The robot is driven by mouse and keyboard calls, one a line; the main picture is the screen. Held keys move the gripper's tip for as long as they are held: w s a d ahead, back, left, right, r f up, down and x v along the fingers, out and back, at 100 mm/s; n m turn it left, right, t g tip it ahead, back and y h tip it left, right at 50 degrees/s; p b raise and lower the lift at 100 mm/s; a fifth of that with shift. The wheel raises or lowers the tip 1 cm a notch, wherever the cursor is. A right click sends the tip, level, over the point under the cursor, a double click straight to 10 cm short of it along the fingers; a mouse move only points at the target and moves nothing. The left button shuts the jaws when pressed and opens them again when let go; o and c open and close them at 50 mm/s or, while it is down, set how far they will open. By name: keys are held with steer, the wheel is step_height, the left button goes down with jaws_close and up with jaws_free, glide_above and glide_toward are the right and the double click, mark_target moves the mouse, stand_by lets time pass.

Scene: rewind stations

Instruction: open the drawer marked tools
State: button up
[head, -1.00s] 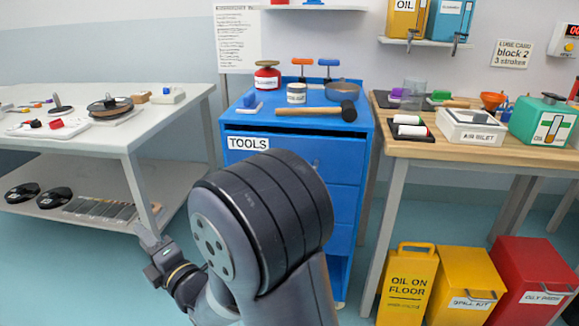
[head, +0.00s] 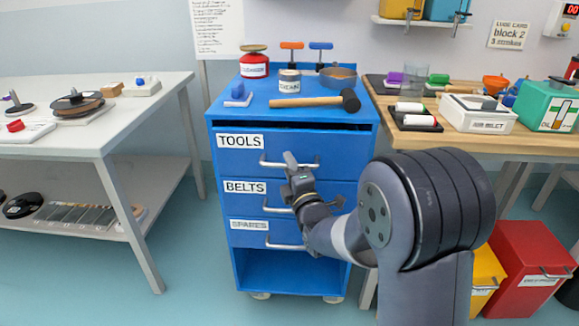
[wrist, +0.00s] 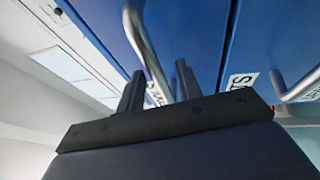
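The drawer marked TOOLS (head: 300,143) is the top drawer of the blue cabinet; its front looks flush with those below, under a dark gap. Its silver bar handle (head: 270,163) runs across the front. My gripper (head: 290,160) is at the middle of that handle and hides part of it. In the wrist view my gripper (wrist: 158,72) is open, its two dark fingers apart. A silver handle (wrist: 143,40) passes between the fingers in the picture; I cannot tell whether it lies inside the grip or touches a finger.
Drawers marked BELTS (head: 245,187) and SPARES (head: 249,225) sit below, with projecting handles. A white table (head: 130,130) is left, a wooden bench (head: 470,143) right. Red and yellow bins stand at lower right.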

steer(key=shift+w+a+r, duration=0.1)
steer(key=shift+w+a, duration=0.05)
steer(key=shift+w, duration=0.2)
jaws_close()
stand_by(0.5)
